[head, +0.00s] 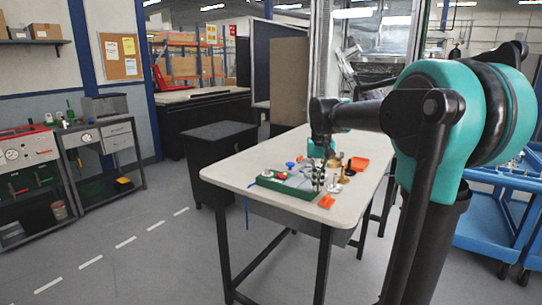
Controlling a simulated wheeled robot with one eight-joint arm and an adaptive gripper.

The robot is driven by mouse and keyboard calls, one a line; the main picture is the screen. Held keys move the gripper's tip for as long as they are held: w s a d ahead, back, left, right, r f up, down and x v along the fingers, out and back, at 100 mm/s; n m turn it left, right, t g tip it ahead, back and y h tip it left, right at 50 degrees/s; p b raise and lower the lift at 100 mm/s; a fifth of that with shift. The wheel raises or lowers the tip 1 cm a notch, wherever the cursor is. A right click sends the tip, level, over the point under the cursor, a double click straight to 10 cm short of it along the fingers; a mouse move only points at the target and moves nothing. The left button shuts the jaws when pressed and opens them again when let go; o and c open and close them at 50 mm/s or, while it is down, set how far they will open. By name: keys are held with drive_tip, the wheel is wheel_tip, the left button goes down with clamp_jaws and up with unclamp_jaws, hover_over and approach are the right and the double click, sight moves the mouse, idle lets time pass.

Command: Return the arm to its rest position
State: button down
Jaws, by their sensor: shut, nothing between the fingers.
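My arm reaches in from the right of the head view and extends over the light-topped table (240,172). My gripper (328,158) hangs at its far end, small and dark, above the parts on the table. Its fingers are shut and nothing shows between them. Below and in front of it, a green tray (290,190) holds small metal parts. Some of the parts are too small to tell apart, and the gripper partly hides what stands behind it.
Orange pieces (359,164) and a blue piece (290,165) lie on the table. A dark cabinet (212,150) stands behind it at the left. A blue cart (490,225) stands at the right. Workbenches line the left wall; the floor at front left is clear.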

drive_tip(key=s+d+f+t, duration=0.2)
drive_tip(key=s+f, duration=0.9)
drive_tip(key=s+d+f+t, duration=0.1)
drive_tip(key=s+f, duration=1)
drive_tip(key=f, duration=0.1)
drive_tip(key=shift+d+n+t, duration=0.3)
drive_tip(key=shift+d+t, duration=0.05)
drive_tip(key=shift+t, duration=0.05)
